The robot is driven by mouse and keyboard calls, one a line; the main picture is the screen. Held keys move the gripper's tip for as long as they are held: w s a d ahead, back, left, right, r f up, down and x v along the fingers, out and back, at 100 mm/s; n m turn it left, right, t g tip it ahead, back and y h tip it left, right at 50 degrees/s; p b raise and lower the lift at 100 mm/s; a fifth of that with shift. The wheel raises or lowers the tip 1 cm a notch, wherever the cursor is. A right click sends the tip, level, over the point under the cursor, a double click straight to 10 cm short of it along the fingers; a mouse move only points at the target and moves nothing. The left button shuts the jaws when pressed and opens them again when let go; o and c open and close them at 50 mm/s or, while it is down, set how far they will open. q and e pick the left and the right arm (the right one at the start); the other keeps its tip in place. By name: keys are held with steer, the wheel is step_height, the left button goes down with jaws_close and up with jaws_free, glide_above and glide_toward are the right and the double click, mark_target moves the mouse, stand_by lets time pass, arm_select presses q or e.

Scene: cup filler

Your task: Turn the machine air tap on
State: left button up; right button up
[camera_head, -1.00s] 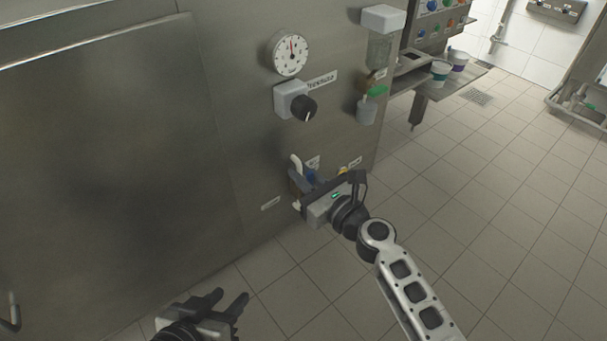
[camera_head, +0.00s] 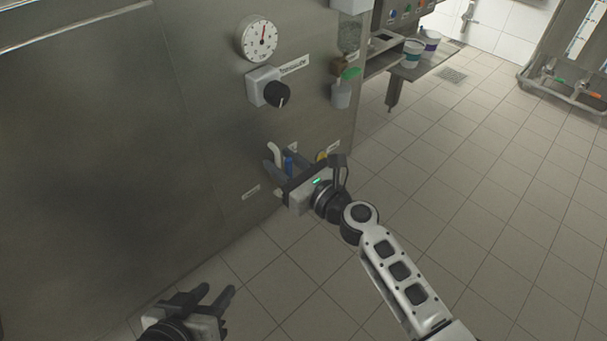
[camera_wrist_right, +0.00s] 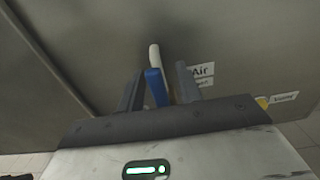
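The air tap's blue lever (camera_head: 289,165) is low on the steel machine front, beside a white pipe (camera_head: 273,152). In the right wrist view the blue lever (camera_wrist_right: 157,87) points upward, roughly in line with the white pipe (camera_wrist_right: 154,55), left of the "Air" label (camera_wrist_right: 202,70). My right gripper (camera_head: 286,162) has its fingers on either side of the lever. In the wrist view a gap shows between the lever and the right finger, so the gripper (camera_wrist_right: 160,82) looks open; contact on the left side is unclear. My left gripper (camera_head: 218,290) is open and empty, low over the floor.
Above the tap are a gauge (camera_head: 257,38) and a black knob (camera_head: 277,94). A yellow tap (camera_head: 321,157) sits just right of the air tap, close to my right gripper. A bottle with a green top (camera_head: 342,92) hangs at the machine's edge. The floor (camera_head: 470,200) is clear.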

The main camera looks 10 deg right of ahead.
steer(key=v, duration=0.7)
steer(key=shift+f, duration=0.1)
glide_toward(291, 170)
steer(key=shift+v, duration=1.85)
